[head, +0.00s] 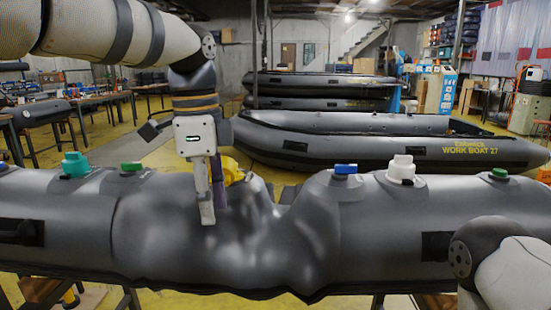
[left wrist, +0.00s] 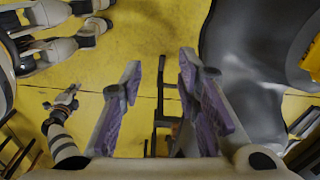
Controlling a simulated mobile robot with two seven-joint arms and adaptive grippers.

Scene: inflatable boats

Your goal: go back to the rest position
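My left gripper (head: 212,205) points down in front of the near grey inflatable tube (head: 385,240), close to its sagging, wrinkled middle. In the left wrist view its two fingers (left wrist: 158,80) with purple pads stand apart, with only yellow floor and dark parts beyond them. I cannot tell from the head view whether a finger touches the tube. A yellow fitting (head: 232,168) shows just behind the fingers, partly hidden. My right arm shows only as a link at the lower right of the head view. A small gripper-like end (left wrist: 65,98) shows at the left of the left wrist view, its fingers unclear.
The near tube carries teal (head: 75,164), green (head: 131,168), blue (head: 345,169) and white (head: 401,168) valve caps. Behind it lies a grey work boat (head: 380,140), with stacked boats (head: 320,85) farther back. Tables stand at the left. Yellow floor (head: 120,150) shows between them.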

